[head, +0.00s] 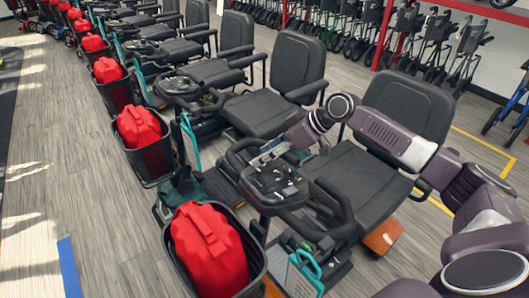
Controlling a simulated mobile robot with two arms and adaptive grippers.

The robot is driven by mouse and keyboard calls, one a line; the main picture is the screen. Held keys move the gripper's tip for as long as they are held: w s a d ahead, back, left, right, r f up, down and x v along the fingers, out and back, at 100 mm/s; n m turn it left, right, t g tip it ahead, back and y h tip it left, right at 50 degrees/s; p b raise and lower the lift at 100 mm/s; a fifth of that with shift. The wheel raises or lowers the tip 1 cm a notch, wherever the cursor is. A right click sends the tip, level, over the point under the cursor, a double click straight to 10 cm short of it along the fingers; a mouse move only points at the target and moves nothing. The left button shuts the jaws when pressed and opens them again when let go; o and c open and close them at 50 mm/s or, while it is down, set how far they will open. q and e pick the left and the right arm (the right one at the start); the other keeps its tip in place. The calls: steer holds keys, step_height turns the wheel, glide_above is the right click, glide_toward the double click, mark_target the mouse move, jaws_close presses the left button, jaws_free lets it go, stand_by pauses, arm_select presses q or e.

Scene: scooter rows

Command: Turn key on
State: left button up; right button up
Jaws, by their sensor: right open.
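The nearest scooter (347,190) has a black seat and a dark tiller console (275,182) with looped handlebars. Small pale marks and controls show on the console. The key is too small to pick out, and I cannot tell its position. My right arm reaches in from the right across the seat. My right gripper (266,156) is at the far edge of the console, pointing down and left. It is open, and its fingertips are close to the console; I cannot tell whether they touch it. My left gripper is out of view.
A black front basket with a red bag (208,250) sits ahead of the console. More scooters (235,70) stand in a row toward the back left. Folded walkers (435,40) line the wall. The wood floor (75,165) at left is clear.

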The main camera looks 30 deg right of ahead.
steer(key=shift+w+a+f, duration=0.1)
steer(key=shift+c, duration=0.5)
steer(key=c, duration=1)
steer(key=m+p, duration=0.1)
steer(key=p, duration=0.2)
steer(key=m+t+h+p, duration=0.1)
steer(key=p, duration=0.2)
steer(key=r+m+h+p, duration=0.1)
steer(key=m+p, duration=0.1)
steer(key=p, duration=0.1)
steer(key=shift+a+r+p, duration=0.1)
steer(key=shift+a+p, duration=0.1)
steer(key=shift+p, duration=0.2)
steer(key=m+h+p, duration=0.1)
steer(key=m+p, duration=0.1)
steer(key=p, duration=0.1)
steer(key=m+h+p, duration=0.2)
steer(key=p, duration=0.1)
steer(key=m+h+p, duration=0.1)
steer(key=m+p, duration=0.1)
steer(key=p, duration=0.1)
steer(key=shift+a+f+t+p, duration=0.1)
steer(key=shift+f+t+p, duration=0.2)
steer(key=shift+f+p, duration=0.05)
steer(key=shift+f+m+h+p, duration=0.15)
steer(key=shift+m+h+p, duration=0.75)
steer(key=shift+m, duration=0.1)
steer(key=o, duration=1.1)
